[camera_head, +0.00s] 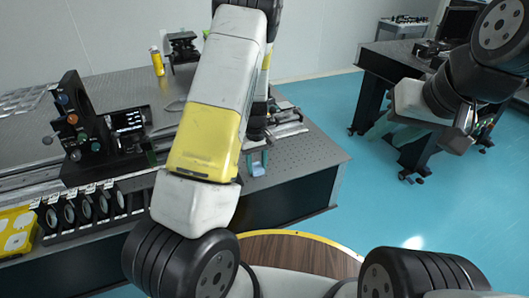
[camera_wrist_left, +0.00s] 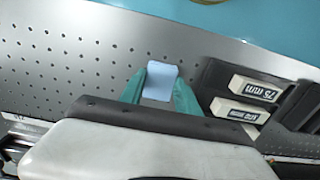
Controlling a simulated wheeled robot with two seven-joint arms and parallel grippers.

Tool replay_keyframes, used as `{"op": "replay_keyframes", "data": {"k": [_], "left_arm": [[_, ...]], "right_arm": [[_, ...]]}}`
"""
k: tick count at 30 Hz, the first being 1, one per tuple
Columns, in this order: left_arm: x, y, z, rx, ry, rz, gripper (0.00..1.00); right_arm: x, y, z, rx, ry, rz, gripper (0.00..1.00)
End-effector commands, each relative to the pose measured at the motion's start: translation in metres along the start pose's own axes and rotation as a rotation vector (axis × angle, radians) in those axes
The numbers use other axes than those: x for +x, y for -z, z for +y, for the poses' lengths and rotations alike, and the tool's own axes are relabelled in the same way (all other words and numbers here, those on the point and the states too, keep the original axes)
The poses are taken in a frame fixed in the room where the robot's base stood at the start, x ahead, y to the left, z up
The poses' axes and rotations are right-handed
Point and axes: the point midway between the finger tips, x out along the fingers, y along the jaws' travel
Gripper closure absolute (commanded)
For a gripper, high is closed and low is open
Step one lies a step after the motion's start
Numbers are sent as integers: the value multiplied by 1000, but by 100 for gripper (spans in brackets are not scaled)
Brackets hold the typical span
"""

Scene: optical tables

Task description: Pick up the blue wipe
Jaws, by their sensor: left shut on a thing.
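The blue wipe (camera_wrist_left: 160,80) is a small light-blue rectangle between the teal fingertips of my left gripper (camera_wrist_left: 159,88) in the left wrist view. The fingers are shut on it, one at each side. In the head view the wipe (camera_head: 258,169) shows at my left gripper (camera_head: 258,160), near the front right edge of the optical table (camera_head: 305,150). I cannot tell whether it still touches the tabletop. My right gripper (camera_head: 392,130) is far to the right, with its teal fingers apart and empty, away from the wipe.
Labelled lens boxes (camera_wrist_left: 245,86) lie close right of my left gripper in the wrist view. Black optical mounts (camera_head: 80,125), a row of lenses (camera_head: 90,208) and a yellow case (camera_head: 16,232) are at left. A second table (camera_head: 385,65) stands at the back right.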

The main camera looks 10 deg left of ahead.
Motion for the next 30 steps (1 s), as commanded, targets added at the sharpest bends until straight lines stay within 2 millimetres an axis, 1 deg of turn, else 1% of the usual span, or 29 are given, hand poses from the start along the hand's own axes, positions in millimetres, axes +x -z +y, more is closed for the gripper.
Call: {"op": "replay_keyframes", "data": {"k": [5, 10, 17, 21, 24, 27, 30], "left_arm": [[-13, 0, 0, 0, -2, 1, 100], [-37, 1, 1, 1, -3, 3, 100], [-39, -52, -17, 3, 0, -3, 100], [-43, -88, -28, 3, 0, -3, 100], [-45, -111, -36, 3, 0, -1, 100], [-47, -129, -42, 3, 0, -1, 100], [-48, -141, -46, 2, 0, 0, 100]], "right_arm": [[0, 0, 0, 0, 0, 0, 64], [0, 0, 0, 0, 0, 0, 64], [0, 0, 0, 0, 0, 0, 64], [0, 0, 0, 0, 0, 0, 64], [0, 0, 0, 0, 0, 0, 64], [0, 0, 0, 0, 0, 0, 64], [0, 0, 0, 0, 0, 0, 64]]}}
